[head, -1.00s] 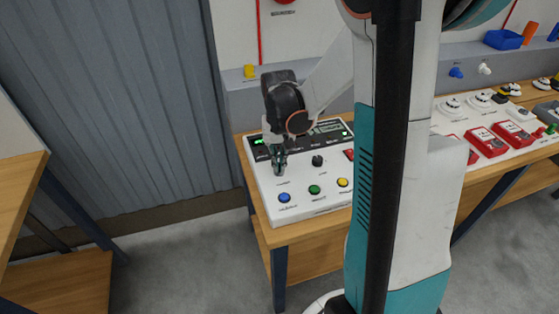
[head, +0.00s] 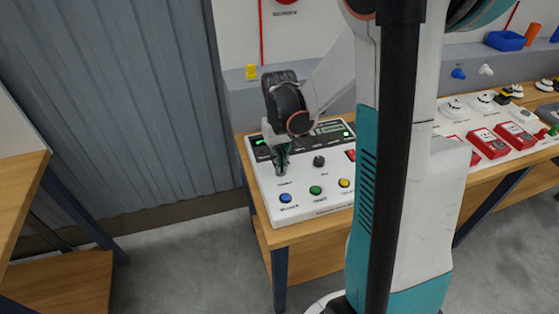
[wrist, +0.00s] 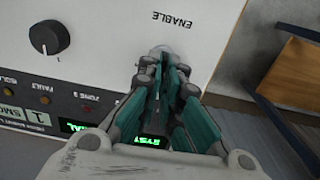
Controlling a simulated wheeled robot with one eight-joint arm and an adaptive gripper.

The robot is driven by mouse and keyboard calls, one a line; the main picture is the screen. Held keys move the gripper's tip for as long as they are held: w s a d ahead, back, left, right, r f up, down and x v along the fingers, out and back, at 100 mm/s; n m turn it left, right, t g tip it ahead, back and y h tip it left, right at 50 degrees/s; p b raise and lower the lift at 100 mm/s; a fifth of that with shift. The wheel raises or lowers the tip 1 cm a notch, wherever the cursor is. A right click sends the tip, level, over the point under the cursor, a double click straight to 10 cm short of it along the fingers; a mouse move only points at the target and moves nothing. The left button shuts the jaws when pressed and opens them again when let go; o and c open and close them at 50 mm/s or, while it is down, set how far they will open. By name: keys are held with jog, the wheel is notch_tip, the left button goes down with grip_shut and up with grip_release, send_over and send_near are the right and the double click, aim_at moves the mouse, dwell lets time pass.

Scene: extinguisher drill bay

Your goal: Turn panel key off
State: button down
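The white control panel (head: 318,190) lies on the wooden bench, and its upper left corner shows in the wrist view (wrist: 90,70). My gripper (head: 281,173) points down at the panel's left part, by the ENABLE label. In the wrist view my gripper's fingertips (wrist: 165,66) are close together at a round silver lock collar (wrist: 162,50). The panel key itself is mostly hidden between the fingers. They look shut on it; its angle cannot be read.
A black rotary knob (wrist: 49,38) stands beside the fingers, also seen in the head view (head: 319,161). Blue (head: 285,198), green (head: 316,190) and yellow (head: 344,183) buttons line the panel's front. Red boxes (head: 488,142) lie farther right. A wooden table (head: 20,172) stands at left.

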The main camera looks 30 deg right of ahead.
jog(key=c, duration=1.8)
grip_release()
notch_tip(320, 180, up, 12)
